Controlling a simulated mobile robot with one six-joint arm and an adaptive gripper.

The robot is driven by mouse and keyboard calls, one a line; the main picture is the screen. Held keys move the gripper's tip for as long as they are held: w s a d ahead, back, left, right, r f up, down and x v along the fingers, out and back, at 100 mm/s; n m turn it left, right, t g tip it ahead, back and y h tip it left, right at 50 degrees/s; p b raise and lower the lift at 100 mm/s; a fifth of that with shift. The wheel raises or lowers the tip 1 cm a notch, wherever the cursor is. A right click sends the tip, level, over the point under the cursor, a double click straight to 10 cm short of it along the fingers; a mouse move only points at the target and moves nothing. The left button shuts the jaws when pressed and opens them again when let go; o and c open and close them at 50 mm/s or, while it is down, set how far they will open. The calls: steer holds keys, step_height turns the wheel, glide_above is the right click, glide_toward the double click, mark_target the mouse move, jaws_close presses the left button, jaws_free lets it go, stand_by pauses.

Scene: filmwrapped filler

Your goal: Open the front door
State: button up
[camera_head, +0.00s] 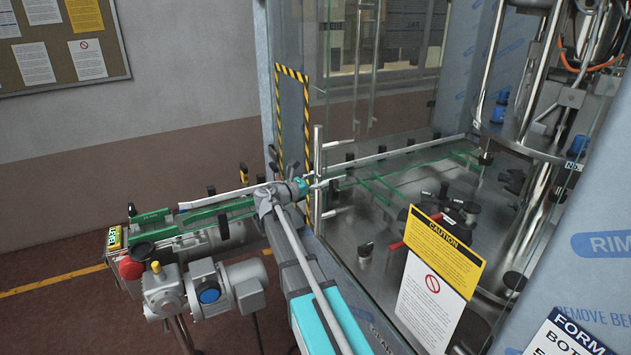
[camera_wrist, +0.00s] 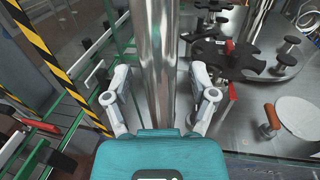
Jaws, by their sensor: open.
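The front door (camera_head: 385,235) is a clear glass panel of the machine, with a yellow and white caution sign (camera_head: 438,265) on it. Its upright silver bar handle (camera_head: 318,150) stands near the panel's left edge. In the wrist view the handle (camera_wrist: 155,50) runs upright between the fingers of my gripper (camera_wrist: 160,98). The gripper is open, one finger on each side of the bar, with no clear contact. In the head view my gripper (camera_head: 308,187) is at the handle's mid height, partly hidden by my wrist. The door looks shut.
A green-railed conveyor (camera_head: 190,225) with a red button (camera_head: 131,268) and motors (camera_head: 210,290) stands left of my arm. A yellow-black striped frame (camera_head: 279,120) edges the opening beside the handle. Machine parts (camera_wrist: 235,55) stand behind the glass.

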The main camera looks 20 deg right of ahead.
jaws_close()
steer(key=shift+a, duration=0.4)
steer(key=shift+d, duration=0.35)
